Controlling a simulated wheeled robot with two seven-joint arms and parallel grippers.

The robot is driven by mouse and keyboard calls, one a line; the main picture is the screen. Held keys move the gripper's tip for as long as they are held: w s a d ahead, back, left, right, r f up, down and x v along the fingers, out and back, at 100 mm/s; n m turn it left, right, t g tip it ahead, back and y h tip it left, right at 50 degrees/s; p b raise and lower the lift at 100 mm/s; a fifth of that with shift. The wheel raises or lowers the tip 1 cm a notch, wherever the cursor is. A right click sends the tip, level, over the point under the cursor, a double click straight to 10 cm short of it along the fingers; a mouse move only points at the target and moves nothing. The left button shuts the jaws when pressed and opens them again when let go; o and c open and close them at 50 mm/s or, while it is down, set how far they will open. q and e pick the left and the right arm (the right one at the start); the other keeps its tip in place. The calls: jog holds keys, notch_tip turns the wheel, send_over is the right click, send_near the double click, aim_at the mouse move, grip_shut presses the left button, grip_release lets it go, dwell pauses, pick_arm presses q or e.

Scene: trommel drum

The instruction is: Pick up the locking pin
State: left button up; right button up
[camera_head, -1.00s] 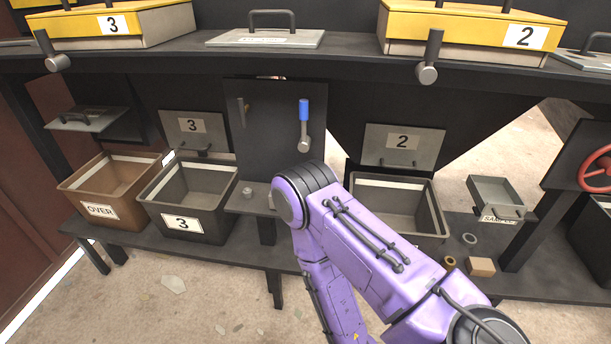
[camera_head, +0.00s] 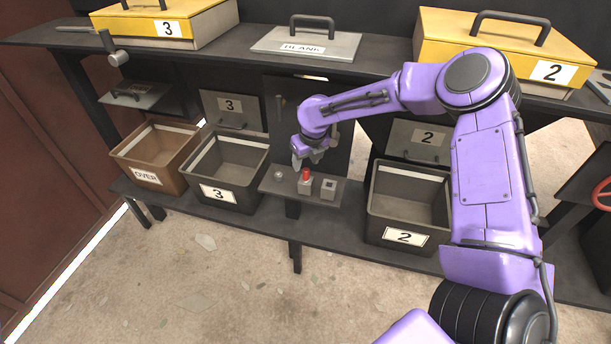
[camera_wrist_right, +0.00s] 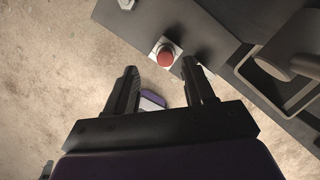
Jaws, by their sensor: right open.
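My right gripper (camera_head: 302,159) is in front of the dark upright panel, just above the small shelf. In the right wrist view its two fingers (camera_wrist_right: 163,92) are apart with nothing gripped between them. A red-topped button (camera_head: 305,175) on a pale square base stands on the shelf below it; in the right wrist view the button (camera_wrist_right: 166,57) lies just beyond the fingertips. No part is clearly identifiable as the locking pin. My left gripper is out of view.
A small round knob (camera_head: 279,174) and a grey block (camera_head: 329,188) flank the button on the shelf. Bin 3 (camera_head: 224,191) stands left, bin 2 (camera_head: 403,234) right, and the brown OVER bin (camera_head: 148,176) farther left. The upper ledge (camera_head: 240,62) overhangs this area.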

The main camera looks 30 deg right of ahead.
aim_at(306, 169)
jog(key=x, duration=0.1)
jog(key=p+x, duration=0.1)
jog(key=x, duration=0.3)
jog(key=shift+s+d, duration=0.2)
jog(key=shift+d, duration=0.2)
jog(key=shift+w+f, duration=0.25)
jog(key=shift+f, duration=0.2)
jog(key=shift+s, duration=0.1)
grip_shut()
jog(key=shift+r, duration=0.6)
jog(key=v, duration=0.2)
jog(key=b+v, duration=0.1)
jog(key=w+v, duration=0.1)
jog(key=v, duration=0.1)
jog(key=shift+s+a+r, duration=0.1)
jog(key=shift+a+r, duration=0.25)
jog(key=shift+r, duration=0.15)
jog(key=s+a+b, duration=0.4)
jog(key=s+a, duration=0.7)
jog(key=a, duration=0.2)
jog(key=shift+s, duration=0.1)
